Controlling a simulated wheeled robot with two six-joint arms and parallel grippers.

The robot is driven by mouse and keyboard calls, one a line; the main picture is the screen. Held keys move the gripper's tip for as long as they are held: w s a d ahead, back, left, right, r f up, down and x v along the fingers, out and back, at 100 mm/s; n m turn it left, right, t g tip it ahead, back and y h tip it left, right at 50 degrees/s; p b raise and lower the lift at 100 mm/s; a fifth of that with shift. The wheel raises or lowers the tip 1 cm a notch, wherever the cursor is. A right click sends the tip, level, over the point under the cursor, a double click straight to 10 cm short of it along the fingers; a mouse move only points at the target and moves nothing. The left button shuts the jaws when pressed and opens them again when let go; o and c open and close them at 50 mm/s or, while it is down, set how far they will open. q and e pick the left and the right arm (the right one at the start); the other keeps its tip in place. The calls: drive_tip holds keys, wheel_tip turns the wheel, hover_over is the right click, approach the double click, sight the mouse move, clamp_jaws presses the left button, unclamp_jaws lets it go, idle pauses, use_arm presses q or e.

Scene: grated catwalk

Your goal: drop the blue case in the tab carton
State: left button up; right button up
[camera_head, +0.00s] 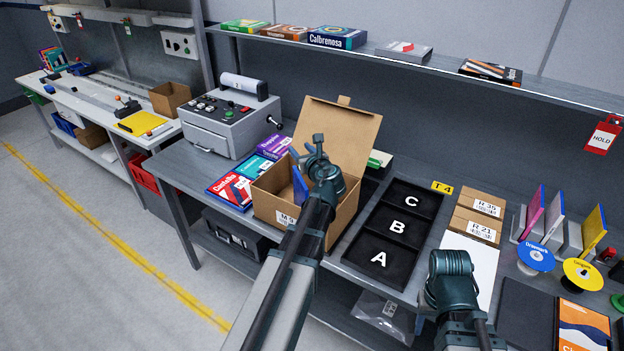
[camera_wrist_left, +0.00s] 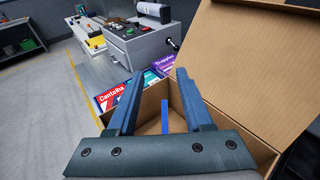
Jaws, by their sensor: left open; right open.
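The tab carton (camera_head: 262,207) is an open brown cardboard box with its tabbed lid raised at the back; it also shows in the left wrist view (camera_wrist_left: 262,152). The blue case (camera_head: 299,186) shows as a narrow upright blue strip inside the carton, partly hidden by my left gripper; in the left wrist view it (camera_wrist_left: 165,117) stands between and beyond the fingers, apart from them. My left gripper (camera_head: 313,150) is over the carton, its fingers (camera_wrist_left: 157,82) spread and empty. My right gripper (camera_head: 450,265) is open over the bench's front, right of the black tray.
A black tray (camera_head: 392,226) marked A, B, C lies right of the carton. Brown boxes (camera_head: 478,217) and upright coloured cases (camera_head: 553,216) are on the right. A shelf (camera_head: 450,72) runs behind.

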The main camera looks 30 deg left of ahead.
use_arm(q)
drive_tip(key=p+v, duration=0.2)
drive_tip(key=v, duration=1)
drive_tip(key=shift+s+d+r, duration=0.2)
drive_tip(key=shift+s+d, duration=0.05)
drive_tip(key=shift+s, duration=0.05)
drive_tip(key=s+d+f+n+g+h, duration=0.3)
drive_tip(key=s+d+f+n, duration=0.1)
drive_tip(key=d+f+n, duration=0.25)
drive_tip(key=s+d+f+n+g+h, duration=0.3)
drive_tip(key=s+d+f+n, duration=0.1)
drive_tip(key=d+f+n, duration=0.3)
drive_tip(key=s+d+f+n+g+h, duration=0.2)
drive_tip(key=s+d+n, duration=0.2)
drive_tip(key=s+d, duration=0.1)
drive_tip(key=s+d+f+n+g+h, duration=0.2)
drive_tip(key=s+d+n, duration=0.3)
drive_tip(key=d, duration=0.3)
drive_tip(key=shift+f+g+h+b, duration=0.3)
drive_tip(key=shift+f+h+b, duration=0.1)
drive_tip(key=shift+f, duration=0.2)
